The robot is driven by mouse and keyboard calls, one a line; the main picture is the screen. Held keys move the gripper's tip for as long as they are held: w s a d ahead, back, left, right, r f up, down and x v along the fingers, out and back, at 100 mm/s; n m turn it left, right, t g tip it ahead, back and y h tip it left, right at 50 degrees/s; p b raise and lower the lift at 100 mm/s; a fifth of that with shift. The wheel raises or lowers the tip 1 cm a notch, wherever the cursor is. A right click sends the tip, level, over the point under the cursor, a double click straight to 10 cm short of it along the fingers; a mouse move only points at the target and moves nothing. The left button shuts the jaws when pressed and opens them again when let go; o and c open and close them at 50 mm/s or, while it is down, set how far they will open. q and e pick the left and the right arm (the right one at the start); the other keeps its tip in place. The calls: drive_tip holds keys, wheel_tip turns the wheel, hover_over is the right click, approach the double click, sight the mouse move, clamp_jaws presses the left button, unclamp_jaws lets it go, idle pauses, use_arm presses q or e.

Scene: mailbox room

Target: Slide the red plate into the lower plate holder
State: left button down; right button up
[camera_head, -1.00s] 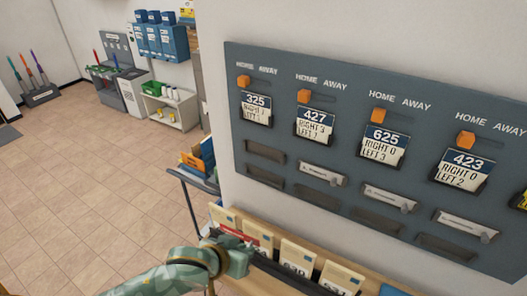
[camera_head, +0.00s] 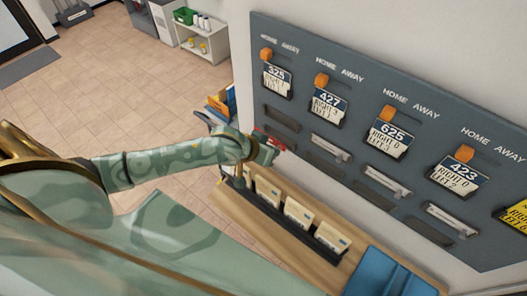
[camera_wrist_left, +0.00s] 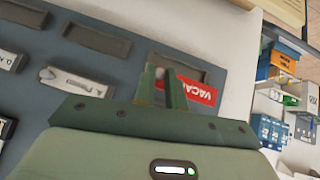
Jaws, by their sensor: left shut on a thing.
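The red plate (camera_wrist_left: 198,91) with white lettering, partly hidden, is held between the fingers of my left gripper (camera_wrist_left: 166,88). In the head view the red plate (camera_head: 269,139) shows as a small red strip at the left end of the dark panel. The lower plate holder (camera_wrist_left: 192,71) under number 325 is a dark recessed slot just behind the fingertips, partly covered by them. My left gripper (camera_head: 264,149) is shut on the plate in front of this holder. I cannot tell whether the plate touches the holder. My right gripper is not in view.
The grey panel (camera_head: 352,98) carries several number cards with orange sliders. Nearby holders, such as the one under 427 (camera_head: 330,147), hold pale plates. A wooden shelf (camera_head: 240,213) with several envelopes and a blue folder (camera_head: 392,275) lies below. Open floor (camera_head: 130,100) is at left.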

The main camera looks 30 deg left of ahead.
sight(279, 143)
use_arm(q)
drive_tip(key=w, duration=0.1)
drive_tip(key=w+b, duration=0.2)
drive_tip(key=shift+w+d+f, duration=0.15)
drive_tip(key=shift+w+d, duration=0.1)
drive_tip(key=shift+w, duration=0.15)
drive_tip(key=shift+w+d+f, duration=0.1)
drive_tip(key=shift+w, duration=0.6)
drive_tip(key=shift+p, duration=0.3)
drive_tip(key=shift+s+p, duration=0.1)
drive_tip(key=shift+p, duration=0.35)
drive_tip(key=shift+p, duration=0.5)
